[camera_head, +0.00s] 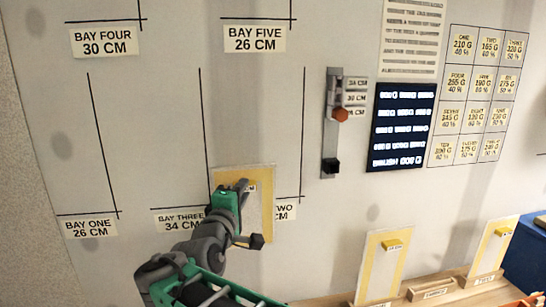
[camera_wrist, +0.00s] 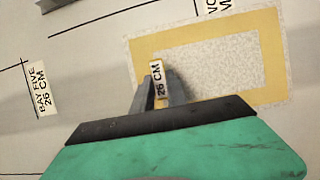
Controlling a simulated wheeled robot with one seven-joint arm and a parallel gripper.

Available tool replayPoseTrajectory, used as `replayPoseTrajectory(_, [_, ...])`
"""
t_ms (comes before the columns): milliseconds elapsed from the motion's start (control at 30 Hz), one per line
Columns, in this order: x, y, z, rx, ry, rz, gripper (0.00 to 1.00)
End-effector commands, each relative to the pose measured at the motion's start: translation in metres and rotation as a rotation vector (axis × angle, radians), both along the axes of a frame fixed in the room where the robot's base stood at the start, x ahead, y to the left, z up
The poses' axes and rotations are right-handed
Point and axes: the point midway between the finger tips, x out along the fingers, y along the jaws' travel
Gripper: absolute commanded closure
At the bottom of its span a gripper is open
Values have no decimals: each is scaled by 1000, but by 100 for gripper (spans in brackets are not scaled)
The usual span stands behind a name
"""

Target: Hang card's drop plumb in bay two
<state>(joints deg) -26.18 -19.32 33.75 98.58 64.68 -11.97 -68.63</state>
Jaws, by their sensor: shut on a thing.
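My gripper (camera_head: 243,190) is shut on the tab of a drop, a speckled pale panel with a yellow border (camera_head: 264,198). The drop is at the lower part of bay two, between two black wall lines. I cannot tell whether the drop touches the wall. The card is probably the dark panel with white writing (camera_head: 402,127), too blurred to read.
Labels for bay one (camera_head: 90,226), bay three (camera_head: 178,219), bay four (camera_head: 104,43) and bay five (camera_head: 254,39) are on the wall. A vertical slider with an orange knob (camera_head: 341,114) is right of bay two. Two more drops (camera_head: 372,275) (camera_head: 484,258) stand on a wooden rack (camera_head: 435,290).

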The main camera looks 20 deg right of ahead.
Motion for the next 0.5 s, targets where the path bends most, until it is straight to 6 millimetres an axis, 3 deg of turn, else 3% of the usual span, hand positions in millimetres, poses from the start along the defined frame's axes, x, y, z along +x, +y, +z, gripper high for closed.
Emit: replayPoseTrajectory(500, [-4, -14, 22, 0, -3, -1, 100])
